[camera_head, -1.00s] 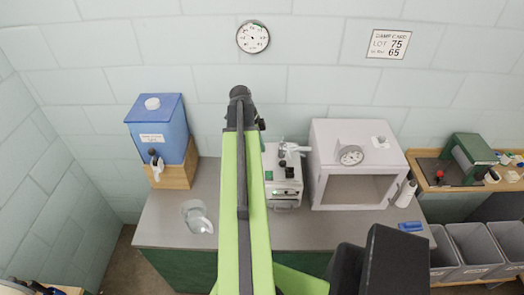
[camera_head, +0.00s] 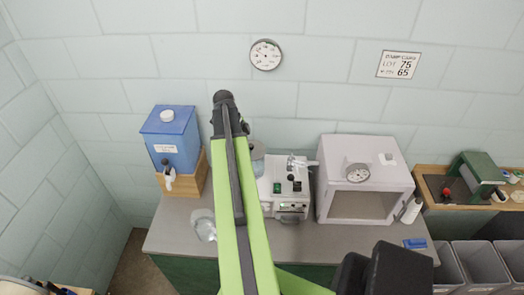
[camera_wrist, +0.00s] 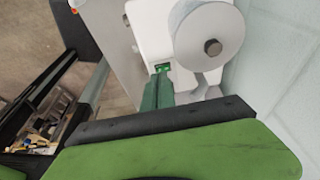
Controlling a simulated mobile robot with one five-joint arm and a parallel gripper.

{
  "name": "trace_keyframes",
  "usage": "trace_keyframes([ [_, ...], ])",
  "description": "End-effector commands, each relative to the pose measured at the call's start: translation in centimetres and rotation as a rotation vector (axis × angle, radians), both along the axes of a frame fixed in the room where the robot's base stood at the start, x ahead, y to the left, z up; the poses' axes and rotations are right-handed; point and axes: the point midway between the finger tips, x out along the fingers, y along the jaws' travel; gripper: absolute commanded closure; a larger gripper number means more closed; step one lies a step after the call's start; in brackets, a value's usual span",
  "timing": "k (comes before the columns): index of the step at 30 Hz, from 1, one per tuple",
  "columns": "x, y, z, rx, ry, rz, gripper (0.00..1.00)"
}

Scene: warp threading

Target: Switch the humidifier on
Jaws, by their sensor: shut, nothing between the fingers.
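The humidifier (camera_head: 285,188) is a white box on the grey counter, with a green switch (camera_head: 277,188), dark knobs and a metal fitting on top. A clear tank (camera_head: 257,158) stands at its left, partly behind my arm. In the wrist view the humidifier's white body (camera_wrist: 150,35) fills the middle, with the green switch (camera_wrist: 163,68) low on it. My gripper (camera_wrist: 160,78) is shut and empty, its green fingers pointing at the switch, with tips very close to it. I cannot tell whether they touch, or whether the switch is on. The head view hides my gripper behind my arm.
A white cabinet (camera_head: 362,150) with a dial stands right of the humidifier. A blue dispenser (camera_head: 171,140) on a wooden stand and a clear scoop-like vessel (camera_head: 203,224) are to the left. A blue block (camera_head: 414,243) lies at the counter's right. The wall is close behind.

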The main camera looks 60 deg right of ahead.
Motion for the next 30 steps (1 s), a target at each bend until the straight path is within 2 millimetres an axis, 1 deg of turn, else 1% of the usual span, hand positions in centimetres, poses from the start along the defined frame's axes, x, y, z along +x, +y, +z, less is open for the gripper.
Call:
trace_keyframes([
  [1, 1.1, 0.3, 0.0, 0.0, 0.0, 0.003, 1.0],
  [3, 2.2, 0.7, 0.0, 0.0, 0.0, 0.002, 1.0],
  [8, 3.5, 1.3, 0.0, -0.001, 0.0, 0.001, 1.0],
  [12, 3.8, 1.4, 0.0, 0.0, 0.0, 0.0, 1.0],
  [24, 3.7, 1.4, 0.0, 0.0, 0.0, 0.0, 1.0],
  [26, 4.0, 1.6, -0.3, 0.0, 0.0, 0.006, 1.0],
  [28, 5.5, 2.6, -1.6, 0.0, 0.0, 0.035, 1.0],
  [29, 6.6, 3.4, -2.5, 0.0, 0.0, 0.056, 1.0],
  [30, 8.5, 4.8, -3.8, 0.0, 0.0, 0.094, 1.0],
])
